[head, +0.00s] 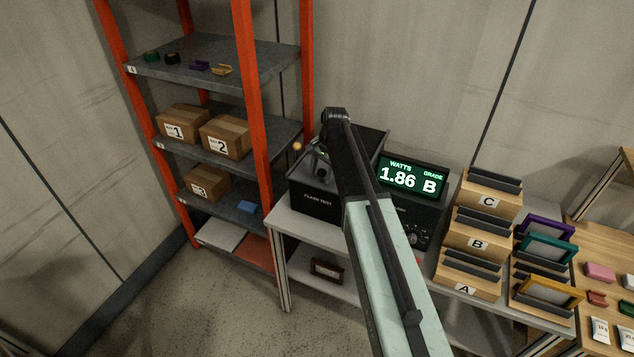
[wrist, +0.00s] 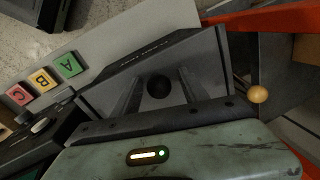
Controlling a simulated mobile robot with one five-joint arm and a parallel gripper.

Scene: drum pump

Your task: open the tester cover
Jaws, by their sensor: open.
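The tester (head: 316,201) is a black box marked FLASH TEST on the table. A dark panel (head: 373,141) stands up at its back, partly behind my arm; it looks like the cover, raised. In the wrist view, the tester (wrist: 150,58) shows a grey inside with a dark round spot (wrist: 158,87) in it. My gripper (head: 318,170) is over the tester, small and partly hidden in the head view. In the wrist view, my gripper (wrist: 159,95) appears open and empty, its fingers apart either side of the spot. An orange ball knob (head: 297,146) is at the tester's left side.
A meter (head: 415,182) reading 1.86 B stands right of the tester. Its coloured A, B, C buttons (wrist: 45,80) show in the wrist view. An orange-post shelf (head: 255,90) stands close on the left. Wooden bins (head: 478,240) are farther right. Floor in front is clear.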

